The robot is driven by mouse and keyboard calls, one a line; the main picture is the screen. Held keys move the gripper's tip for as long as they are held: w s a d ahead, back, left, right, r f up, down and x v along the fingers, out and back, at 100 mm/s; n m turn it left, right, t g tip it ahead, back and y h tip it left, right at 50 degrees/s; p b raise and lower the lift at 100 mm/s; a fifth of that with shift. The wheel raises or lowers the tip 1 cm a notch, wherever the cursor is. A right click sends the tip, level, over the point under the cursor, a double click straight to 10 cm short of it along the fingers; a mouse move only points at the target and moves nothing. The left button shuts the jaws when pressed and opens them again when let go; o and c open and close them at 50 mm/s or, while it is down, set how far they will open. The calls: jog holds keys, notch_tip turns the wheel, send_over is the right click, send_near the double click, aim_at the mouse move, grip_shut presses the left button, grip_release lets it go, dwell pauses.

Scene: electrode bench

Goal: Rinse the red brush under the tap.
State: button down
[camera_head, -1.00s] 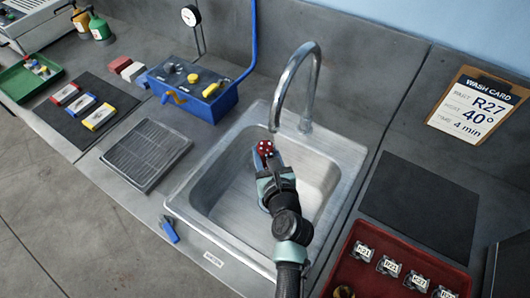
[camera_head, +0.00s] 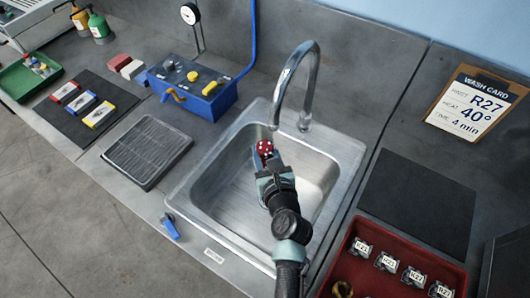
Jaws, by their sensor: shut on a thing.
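My gripper (camera_head: 271,170) reaches over the steel sink basin and is shut on a small red thing with white dots, which I take to be the red brush (camera_head: 265,148). The jaws hide most of the brush. It is held over the basin, close below the spout end of the curved chrome tap (camera_head: 313,85). I cannot tell whether water is running or how far the brush is from the spout. The sink (camera_head: 343,163) is set into the grey bench.
A blue box with yellow knobs (camera_head: 205,103) stands behind left. A ribbed drain tray (camera_head: 146,155) lies left of the sink, and a blue-handled item (camera_head: 171,228) at its front left. A dark mat (camera_head: 417,205) and a red tray (camera_head: 343,262) with labelled pieces lie right.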

jog(key=shift+w, duration=0.25)
jog(key=shift+s+p, duration=0.3)
jog(key=shift+s, duration=0.3)
jog(key=a+p, duration=0.5)
jog(key=a, duration=0.3)
jog(key=shift+w, duration=0.3)
dwell(1.4)
